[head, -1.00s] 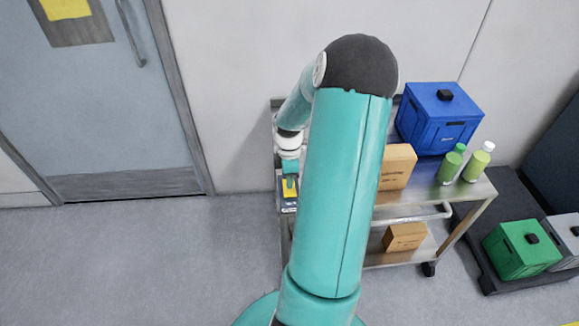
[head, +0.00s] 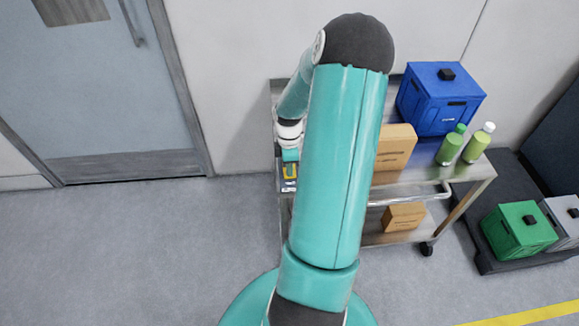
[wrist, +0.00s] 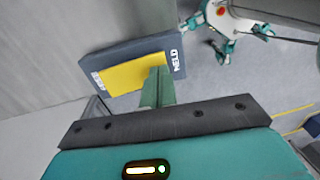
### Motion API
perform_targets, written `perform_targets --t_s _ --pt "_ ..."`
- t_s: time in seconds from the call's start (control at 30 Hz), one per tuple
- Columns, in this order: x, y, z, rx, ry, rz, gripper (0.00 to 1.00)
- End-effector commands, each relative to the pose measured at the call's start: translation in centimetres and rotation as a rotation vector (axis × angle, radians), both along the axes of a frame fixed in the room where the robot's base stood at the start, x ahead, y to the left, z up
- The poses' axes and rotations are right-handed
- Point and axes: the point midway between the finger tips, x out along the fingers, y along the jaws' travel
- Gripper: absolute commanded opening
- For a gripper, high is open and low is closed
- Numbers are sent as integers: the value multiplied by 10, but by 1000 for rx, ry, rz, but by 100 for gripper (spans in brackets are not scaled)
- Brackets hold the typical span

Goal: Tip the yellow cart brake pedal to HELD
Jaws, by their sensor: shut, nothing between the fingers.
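The yellow brake pedal (wrist: 135,74) sits in a dark blue-grey housing (wrist: 96,65). HELD is lettered at the housing's right end in the wrist view; the white lettering at the left end is too small to read. My gripper (wrist: 158,78) is shut and empty, with its fingertips over the pedal's HELD end. They look to be on or very close to it; I cannot tell if they touch. In the head view the pedal (head: 290,171) shows small at the cart's left end, partly hidden by my gripper. Which way the pedal is tipped is unclear.
The steel cart (head: 465,190) carries a blue crate (head: 438,100), green bottles (head: 450,147) and a cardboard box (head: 394,150), with another box (head: 404,216) on its lower shelf. A green crate (head: 518,230) stands on a dark platform to the right. Floor left of the cart is clear.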

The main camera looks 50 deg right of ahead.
Motion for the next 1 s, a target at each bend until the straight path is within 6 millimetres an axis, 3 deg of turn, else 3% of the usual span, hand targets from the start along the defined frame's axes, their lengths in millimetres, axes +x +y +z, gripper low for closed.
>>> perform_targets --t_s 1.0 --pt "8 4 25 -2 -1 2 0"
